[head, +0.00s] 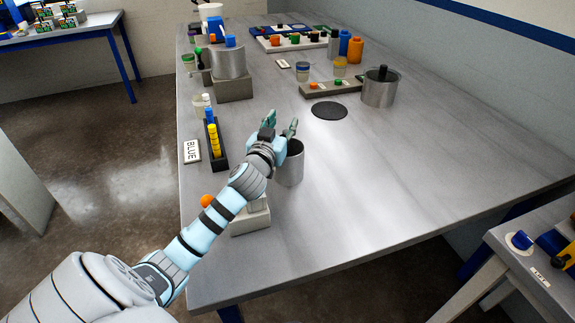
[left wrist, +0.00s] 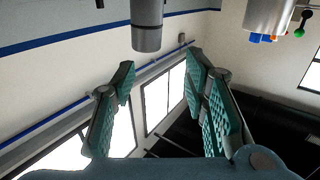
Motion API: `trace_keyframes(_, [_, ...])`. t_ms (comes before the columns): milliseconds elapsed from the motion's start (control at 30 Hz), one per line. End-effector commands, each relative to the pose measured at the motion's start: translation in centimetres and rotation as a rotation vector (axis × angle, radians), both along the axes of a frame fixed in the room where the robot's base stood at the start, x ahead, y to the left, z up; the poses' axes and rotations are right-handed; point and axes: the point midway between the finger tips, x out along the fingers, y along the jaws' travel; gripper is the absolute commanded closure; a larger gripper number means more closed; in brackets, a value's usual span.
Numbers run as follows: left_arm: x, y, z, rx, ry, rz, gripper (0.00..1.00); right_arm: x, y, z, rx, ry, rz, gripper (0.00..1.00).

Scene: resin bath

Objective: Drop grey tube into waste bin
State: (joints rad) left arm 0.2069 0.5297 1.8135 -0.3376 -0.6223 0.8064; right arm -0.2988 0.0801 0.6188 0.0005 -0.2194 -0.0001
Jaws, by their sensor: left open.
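My left gripper (head: 279,127) is open and empty, low over the middle of the table and well short of that tube. Its two spread fingers show in the left wrist view (left wrist: 163,110) with nothing between them. An open-topped grey metal cylinder (head: 291,170), perhaps the waste bin, stands just behind my left wrist, which partly hides it. A grey capped cylinder (left wrist: 146,30) hangs into the top of the wrist view, which appears upside down; I cannot tell for sure which one it is. My right gripper is out of view.
A metal pot on a block (head: 228,63) stands behind. A lidded pot (head: 379,92) is right of a black disc (head: 329,111). The right front table is clear.

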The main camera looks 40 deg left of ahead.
Motion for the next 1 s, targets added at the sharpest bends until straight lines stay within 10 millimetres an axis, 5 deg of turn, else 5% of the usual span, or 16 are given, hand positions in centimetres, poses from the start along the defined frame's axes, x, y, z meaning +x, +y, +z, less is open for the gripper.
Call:
trace_keyframes(200, [0.1, 0.0, 5.6, 0.001, -0.007, -0.002, 0.59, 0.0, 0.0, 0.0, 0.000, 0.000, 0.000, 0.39])
trace_keyframes(367, [0.1, 0.0, 8.3, 0.001, -0.003, -0.002, 0.59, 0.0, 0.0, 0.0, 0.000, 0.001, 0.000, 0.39])
trace_keyframes(1000, [0.2, -0.1, 8.8, 0.000, 0.000, -0.003, 0.59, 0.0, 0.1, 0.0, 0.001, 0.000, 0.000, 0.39])
